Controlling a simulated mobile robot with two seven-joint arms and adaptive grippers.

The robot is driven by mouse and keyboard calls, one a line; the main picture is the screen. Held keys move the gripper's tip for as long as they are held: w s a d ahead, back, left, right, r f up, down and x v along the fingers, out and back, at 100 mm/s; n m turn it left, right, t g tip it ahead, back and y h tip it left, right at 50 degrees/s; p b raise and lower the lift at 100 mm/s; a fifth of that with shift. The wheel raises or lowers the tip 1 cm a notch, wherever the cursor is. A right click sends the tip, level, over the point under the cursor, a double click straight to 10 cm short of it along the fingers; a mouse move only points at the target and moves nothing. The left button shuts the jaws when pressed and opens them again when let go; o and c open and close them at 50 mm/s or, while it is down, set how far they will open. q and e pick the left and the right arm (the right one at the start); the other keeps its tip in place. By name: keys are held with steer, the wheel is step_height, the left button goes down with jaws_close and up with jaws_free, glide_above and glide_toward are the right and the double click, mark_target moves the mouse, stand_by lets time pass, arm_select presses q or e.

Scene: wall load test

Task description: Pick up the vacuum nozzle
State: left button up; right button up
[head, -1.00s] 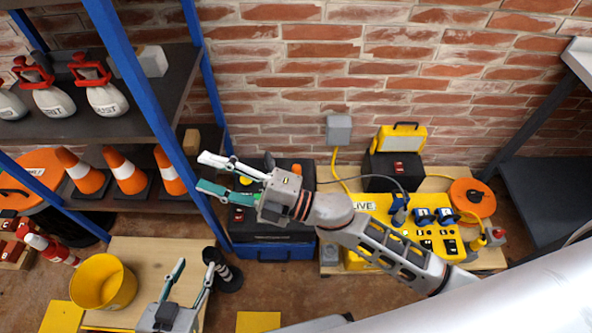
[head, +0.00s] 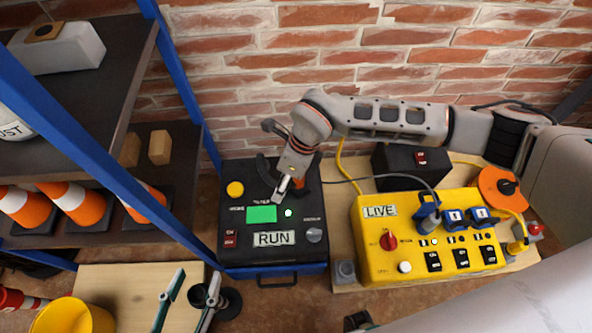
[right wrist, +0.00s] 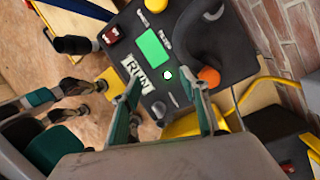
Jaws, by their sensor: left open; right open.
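A black round piece (head: 230,303) stands at the lower left in the head view, beside the black control box; it may be the vacuum nozzle, but I cannot be sure. It also shows in the right wrist view as a black cylinder (right wrist: 74,45). My left gripper (head: 198,275) is open, its green-padded fingers close to this piece; I see nothing held. My right gripper (head: 282,188) points down over the black control box. In the right wrist view its fingers (right wrist: 166,95) are spread and empty above the box. A black curved part with an orange end (right wrist: 210,76) lies on the box.
The black control box (head: 228,262) carries a RUN label and a green screen. A yellow LIVE panel (head: 375,270) stands to its right. A blue shelf post (head: 90,135), orange cones (head: 75,203) and a yellow bucket (head: 72,318) are at left. A brick wall closes the back.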

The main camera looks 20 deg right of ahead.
steer(key=h, duration=0.2)
glide_above(300, 187)
steer(key=w, duration=0.1)
steer(key=shift+a+f+t+b, duration=0.15)
steer(key=shift+f+t+b, duration=0.25)
steer(key=shift+f, duration=0.35)
steer(key=shift+w+f, duration=0.1)
steer(key=shift+f, duration=0.25)
steer(key=f+b, duration=0.1)
steer(key=f, duration=0.1)
steer(key=f+b, duration=0.1)
steer(key=f, duration=0.1)
steer(key=f+b, duration=0.1)
steer(key=f, duration=0.1)
steer(key=shift+d+f, duration=0.2)
steer(key=shift+d, duration=0.1)
steer(key=shift+w+f+b, duration=0.15)
steer(key=shift+f+b, duration=0.05)
steer(key=shift+b, duration=0.15)
steer(key=shift+w+r, duration=0.2)
arm_select(q)
steer(key=d+n, duration=0.2)
steer(key=d, duration=0.1)
steer(key=d+f+n+h, duration=0.1)
steer(key=d, duration=0.1)
steer(key=shift+s+n, duration=0.25)
steer(key=shift+n, duration=0.15)
arm_select(e)
steer(key=shift+a, duration=0.1)
jaws_close()
